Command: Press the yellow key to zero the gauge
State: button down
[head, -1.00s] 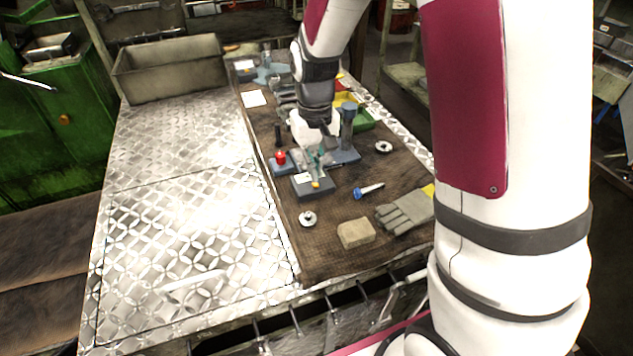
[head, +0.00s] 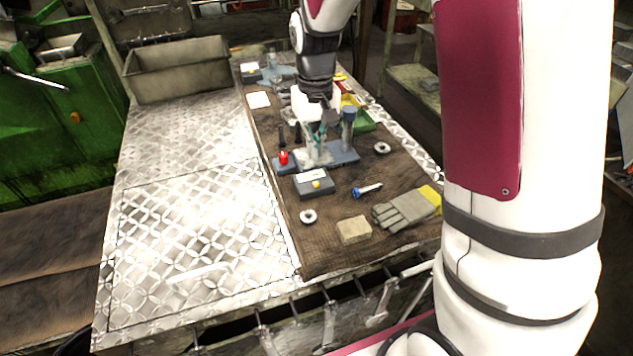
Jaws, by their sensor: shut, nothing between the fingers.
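The yellow key (head: 316,184) sits on the front of a small blue-grey box (head: 318,191) with a pale display strip on top, on the brown mat. My gripper (head: 317,150) is shut and empty. It is behind the box in the picture, over or near a blue-and-grey stand, and is apart from the yellow key. The fingers show teal parts. Whether the fingertips touch anything behind the box cannot be told. Any reading on the display is too small to make out.
A red button (head: 284,157) on a blue base is left of my gripper. A blue post (head: 348,124) stands to its right. A blue bolt (head: 367,190), metal rings, a tan block (head: 353,229) and grey gloves (head: 407,209) lie in front. The metal plate (head: 190,225) at left is clear.

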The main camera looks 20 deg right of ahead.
jog(key=s+p, duration=0.4)
jog(key=s, duration=0.3)
dwell(0.5)
dwell(0.4)
